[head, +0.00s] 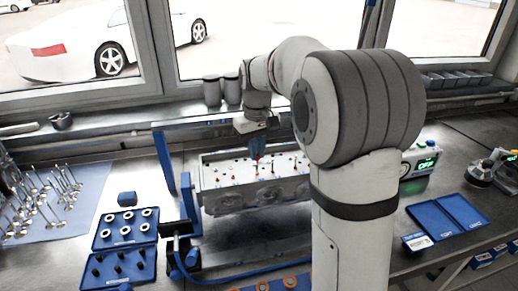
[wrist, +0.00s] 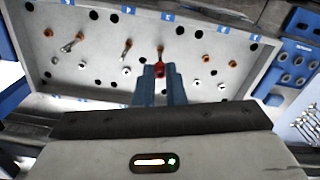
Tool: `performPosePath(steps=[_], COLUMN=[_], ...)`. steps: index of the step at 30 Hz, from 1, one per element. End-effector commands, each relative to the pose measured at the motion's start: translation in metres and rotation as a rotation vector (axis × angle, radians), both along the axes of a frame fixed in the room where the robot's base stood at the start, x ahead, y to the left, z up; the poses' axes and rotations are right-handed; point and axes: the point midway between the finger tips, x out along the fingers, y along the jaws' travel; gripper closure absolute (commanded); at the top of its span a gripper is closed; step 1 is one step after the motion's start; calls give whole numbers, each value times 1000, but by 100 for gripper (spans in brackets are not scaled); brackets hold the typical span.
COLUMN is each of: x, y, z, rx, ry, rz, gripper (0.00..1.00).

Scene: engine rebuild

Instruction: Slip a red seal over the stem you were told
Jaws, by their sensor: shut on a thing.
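The grey cylinder head (head: 208,182) lies on the bench in a blue-posted stand; it also fills the top of the wrist view (wrist: 100,22). My gripper (wrist: 160,76) has blue fingers and is shut on a small red seal (wrist: 160,69). In the head view my gripper (head: 257,156) points down over the middle of the cylinder head. A thin stem (wrist: 160,50) shows just beyond the seal. Whether the seal is around a stem or above it, I cannot tell. Other stems (wrist: 126,48) and orange-red seals (wrist: 206,58) stand on the head's top face, among dark holes and white pieces.
Blue trays with rings (head: 124,242) and dark pieces (head: 95,283) lie at the left. Loose valves (head: 50,195) lie on a pale blue mat. Blue trays (head: 433,222) and a device with a green display (head: 425,164) stand at the right. A blue hose (head: 225,278) runs along the front.

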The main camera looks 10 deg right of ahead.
Motion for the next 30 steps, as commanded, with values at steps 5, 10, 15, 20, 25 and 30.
performPosePath(steps=[5,10,15,20,25,30], x=[0,0,0,0,0,0], y=[0,0,0,1,1,1], z=[-5,-8,-11,-14,-15,-15], rx=[0,0,0,0,0,0], ry=[0,1,1,1,0,0], rz=[0,1,1,1,1,1], gripper=[100,100,100,100,100,89])
